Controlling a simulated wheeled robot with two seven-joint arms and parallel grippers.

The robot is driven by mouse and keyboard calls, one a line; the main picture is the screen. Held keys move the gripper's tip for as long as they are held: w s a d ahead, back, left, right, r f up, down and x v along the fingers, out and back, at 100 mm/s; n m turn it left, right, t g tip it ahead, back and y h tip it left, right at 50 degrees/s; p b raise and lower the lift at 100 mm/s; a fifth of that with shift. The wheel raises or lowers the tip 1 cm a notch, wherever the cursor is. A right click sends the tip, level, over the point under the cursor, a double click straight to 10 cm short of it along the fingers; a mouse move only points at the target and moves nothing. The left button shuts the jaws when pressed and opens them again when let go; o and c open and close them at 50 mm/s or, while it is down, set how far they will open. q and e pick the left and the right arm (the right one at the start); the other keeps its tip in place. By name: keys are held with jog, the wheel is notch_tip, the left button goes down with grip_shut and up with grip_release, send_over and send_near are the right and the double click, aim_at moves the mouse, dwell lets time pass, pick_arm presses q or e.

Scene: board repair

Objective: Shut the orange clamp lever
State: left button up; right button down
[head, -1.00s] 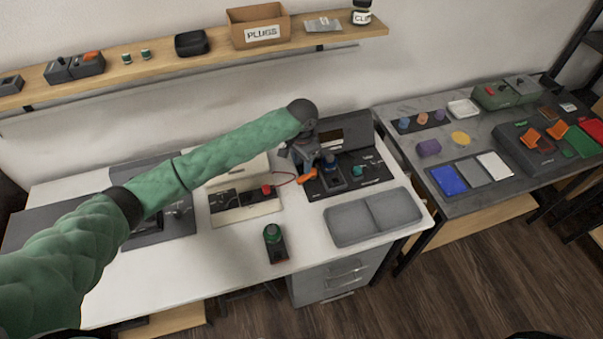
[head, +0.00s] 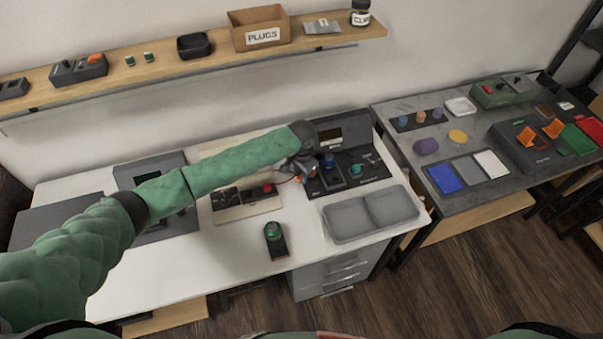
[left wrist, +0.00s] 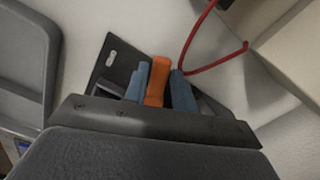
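The orange clamp lever (left wrist: 157,82) stands between the two blue fingers of my left gripper (left wrist: 160,88) in the left wrist view. The fingers lie against it on both sides, with no clear gap. In the head view my left gripper (head: 301,172) is at the left edge of the dark clamp board (head: 350,178), and the wrist hides most of the lever. A dark plate with a slot (left wrist: 111,57) shows behind the fingers. My right gripper is not in view.
A red wire (left wrist: 214,57) curves close beside the fingers. A grey two-part tray (head: 371,213) lies in front of the clamp board. A green-topped button unit (head: 275,240) stands on the white table (head: 225,262). The table's front middle is mostly bare.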

pick_arm(q)
grip_shut()
jog(key=shift+w+a+m, duration=0.15)
jog(key=shift+w+m, duration=0.15)
jog(key=shift+m, duration=0.5)
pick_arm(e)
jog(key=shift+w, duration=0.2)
pick_arm(q)
jog(key=shift+o, duration=2.2)
grip_release()
jog(key=shift+r+b, duration=0.45)
jog(key=shift+r, duration=0.1)
notch_tip(320, 180, up, 5)
jog(key=shift+b, duration=0.95)
jog(key=shift+r, duration=0.9)
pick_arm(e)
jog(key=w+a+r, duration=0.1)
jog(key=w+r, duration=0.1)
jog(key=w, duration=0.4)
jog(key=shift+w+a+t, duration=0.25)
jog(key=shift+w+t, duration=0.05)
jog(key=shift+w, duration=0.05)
